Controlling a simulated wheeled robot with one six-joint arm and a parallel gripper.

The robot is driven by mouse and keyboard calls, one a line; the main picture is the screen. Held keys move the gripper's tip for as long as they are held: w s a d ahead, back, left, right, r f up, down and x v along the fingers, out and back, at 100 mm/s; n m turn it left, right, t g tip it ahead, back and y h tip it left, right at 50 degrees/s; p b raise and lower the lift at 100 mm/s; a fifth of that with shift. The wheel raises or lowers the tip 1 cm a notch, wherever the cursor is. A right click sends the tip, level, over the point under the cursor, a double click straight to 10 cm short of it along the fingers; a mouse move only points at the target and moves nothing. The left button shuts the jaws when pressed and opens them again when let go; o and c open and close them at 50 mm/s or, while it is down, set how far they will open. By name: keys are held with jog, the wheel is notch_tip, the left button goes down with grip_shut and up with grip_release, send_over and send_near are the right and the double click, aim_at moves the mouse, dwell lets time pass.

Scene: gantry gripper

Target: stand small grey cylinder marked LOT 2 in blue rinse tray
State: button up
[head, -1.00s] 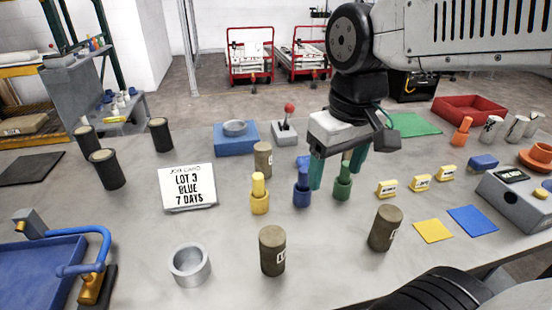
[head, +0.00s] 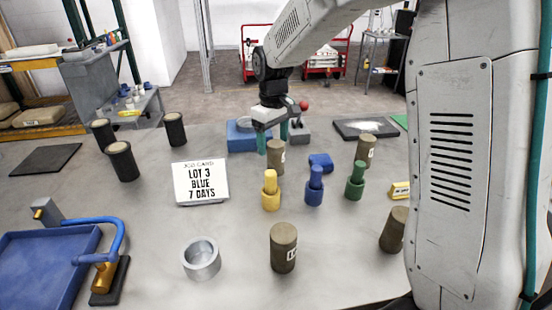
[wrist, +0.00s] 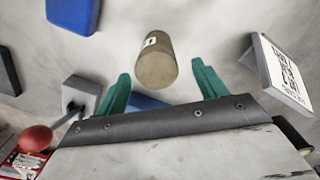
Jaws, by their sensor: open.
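Several brown-grey cylinders stand on the table. One (head: 275,158) is at the back middle, and others are at the front middle (head: 283,248), the right (head: 393,232) and the back right (head: 365,150). Their labels are too small or turned to read LOT 2. My gripper (head: 273,140) is open and empty above and behind the back middle cylinder. In the wrist view, a cylinder (wrist: 156,66) with a white label shows between and past the green fingertips, apart from both. The blue tray (head: 35,275) is at the lower left, partly out of frame.
A blue tap (head: 100,240) stands at the tray's right edge. A white card (head: 200,183) reads LOT 3 BLUE 7 DAYS. Yellow (head: 270,192), blue (head: 314,187) and green (head: 355,182) pieces stand mid-table. A grey ring (head: 200,260) is in front. My arm hides the right side.

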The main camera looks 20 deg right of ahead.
aim_at(276, 157)
jog(key=f, duration=0.6)
jog(key=shift+s+d, duration=0.25)
jog(key=c, duration=1.5)
